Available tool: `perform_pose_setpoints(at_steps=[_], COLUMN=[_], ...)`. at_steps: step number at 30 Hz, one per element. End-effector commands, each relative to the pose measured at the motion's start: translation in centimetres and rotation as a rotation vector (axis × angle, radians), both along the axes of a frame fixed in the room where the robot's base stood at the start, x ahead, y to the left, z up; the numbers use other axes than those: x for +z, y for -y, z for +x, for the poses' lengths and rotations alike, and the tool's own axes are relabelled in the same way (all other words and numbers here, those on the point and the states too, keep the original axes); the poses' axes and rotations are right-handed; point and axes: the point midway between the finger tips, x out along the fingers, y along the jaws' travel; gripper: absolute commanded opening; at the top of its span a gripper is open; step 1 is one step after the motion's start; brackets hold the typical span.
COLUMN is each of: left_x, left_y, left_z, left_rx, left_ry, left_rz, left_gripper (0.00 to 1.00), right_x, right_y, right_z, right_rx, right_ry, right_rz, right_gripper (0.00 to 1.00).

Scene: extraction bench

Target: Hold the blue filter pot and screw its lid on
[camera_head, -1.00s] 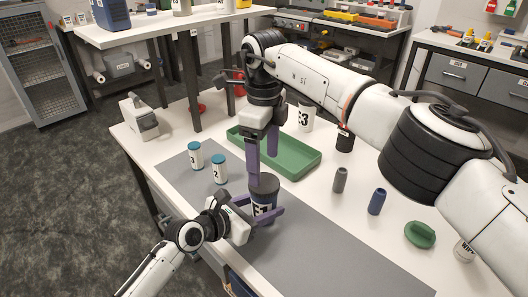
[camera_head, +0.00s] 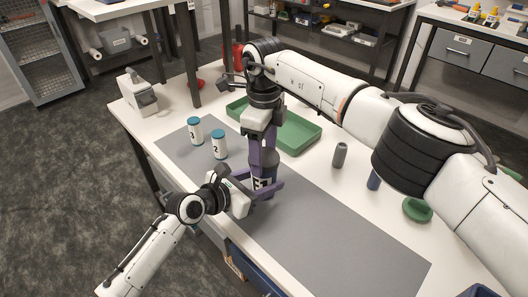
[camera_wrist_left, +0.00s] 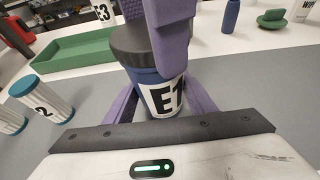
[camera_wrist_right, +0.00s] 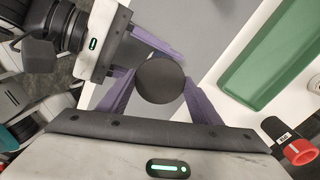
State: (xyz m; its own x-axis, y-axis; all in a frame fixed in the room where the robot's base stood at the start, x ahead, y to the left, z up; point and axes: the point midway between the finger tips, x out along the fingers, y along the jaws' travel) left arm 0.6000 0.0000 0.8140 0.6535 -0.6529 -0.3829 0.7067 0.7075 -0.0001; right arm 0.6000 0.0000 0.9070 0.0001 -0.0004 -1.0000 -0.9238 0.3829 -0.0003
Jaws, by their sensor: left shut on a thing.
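The blue filter pot, marked E1 (camera_wrist_left: 165,95), stands upright on the grey mat, with its dark lid (camera_wrist_right: 160,82) on top. In the head view the pot (camera_head: 263,183) is partly hidden by both grippers. My left gripper (camera_head: 262,188) is shut on the pot's body from the side, low down. My right gripper (camera_head: 262,155) points straight down over the pot, its purple fingers apart on either side of the lid. One right finger (camera_wrist_left: 175,45) hides part of the lid and label in the left wrist view. I cannot see how far the lid is screwed down.
A green tray (camera_head: 300,135) lies behind. A grey cylinder (camera_head: 339,155), blue cylinder (camera_head: 373,180) and green piece (camera_head: 417,209) are to the right. The mat's front right is clear.

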Motion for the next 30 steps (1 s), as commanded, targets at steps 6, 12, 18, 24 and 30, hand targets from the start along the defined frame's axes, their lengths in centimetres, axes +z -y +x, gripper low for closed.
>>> perform_pose_setpoints(at_steps=[6,12,18,24,30], left_x=[0.1,0.1,0.1,0.1,0.1], left_y=[0.0,0.0,0.0,0.0,0.0], left_z=[0.0,0.0,0.0,0.0,0.0], left_rx=[0.000,0.000,0.000,0.000,0.000], left_ry=[0.001,0.001,0.001,0.001,0.001], left_rz=[-0.001,-0.001,-0.001,-0.001,-0.001], left_gripper=[0.00,0.00,0.00,0.00,0.00], right_x=[0.0,0.0,0.0,0.6,4.0], right_y=[0.0,0.0,0.0,0.0,0.0], right_z=[0.0,0.0,0.0,0.0,0.1], right_rx=[-0.004,-0.004,-0.005,-0.005,-0.005], right_ry=[0.000,0.000,0.000,0.001,0.006], right_rz=[0.000,0.000,0.000,0.001,0.001], right_gripper=[0.31,0.75,0.80,0.80,0.80])
